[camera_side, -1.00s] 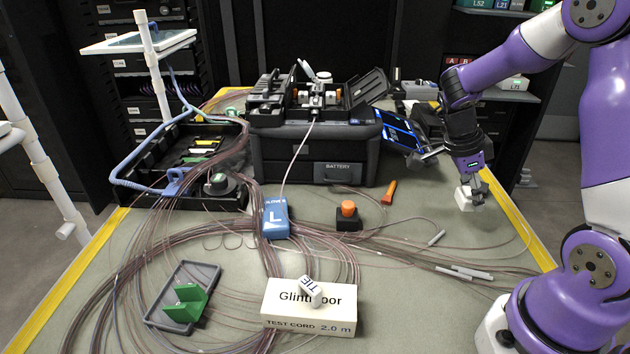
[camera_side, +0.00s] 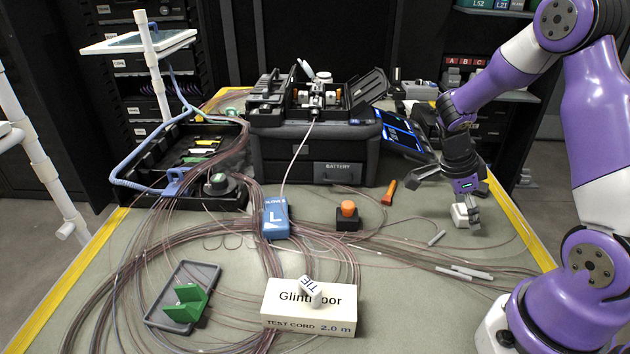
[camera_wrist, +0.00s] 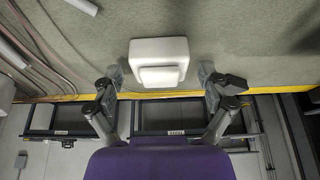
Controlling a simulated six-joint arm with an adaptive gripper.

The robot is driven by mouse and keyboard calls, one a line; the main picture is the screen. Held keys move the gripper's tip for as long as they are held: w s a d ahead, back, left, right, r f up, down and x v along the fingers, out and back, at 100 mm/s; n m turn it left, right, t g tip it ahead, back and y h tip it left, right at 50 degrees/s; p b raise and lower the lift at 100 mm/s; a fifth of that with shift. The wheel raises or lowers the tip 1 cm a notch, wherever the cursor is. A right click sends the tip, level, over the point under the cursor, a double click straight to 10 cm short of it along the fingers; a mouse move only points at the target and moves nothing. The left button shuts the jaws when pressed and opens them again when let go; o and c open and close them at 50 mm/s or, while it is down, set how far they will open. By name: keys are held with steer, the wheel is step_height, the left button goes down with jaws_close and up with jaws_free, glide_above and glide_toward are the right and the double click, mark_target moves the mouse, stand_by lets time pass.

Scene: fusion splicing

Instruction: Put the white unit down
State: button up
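The white unit (camera_side: 459,214), a small white block, rests on the grey-green mat at the right side of the table, near the yellow edge strip. The wrist view shows the same unit (camera_wrist: 159,58) from above, with a raised smaller block on one side. My gripper (camera_side: 467,211) is low around the unit in the side view, with one finger partly covering it. In the wrist view my gripper (camera_wrist: 162,73) is open, with a finger on each side of the unit and a visible gap to both.
The splicer case (camera_side: 290,160) and a lit blue screen (camera_side: 400,130) stand behind. Loose fibres cover the mat's left and middle.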

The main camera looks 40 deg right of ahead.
steer(key=v, duration=1.2)
steer(key=s+a+r+n+t+y, duration=0.1)
steer(key=a+r+n+t, duration=0.2)
steer(key=a+n, duration=0.5)
steer(key=s+a+r+n+t+y, duration=0.2)
steer(key=a+n+t, duration=0.3)
steer(key=n, duration=1.4)
steer(key=shift+a+r+t, duration=0.35)
steer(key=shift+a+t, duration=0.05)
steer(key=shift+a, duration=1.2)
steer(key=shift+s, duration=0.1)
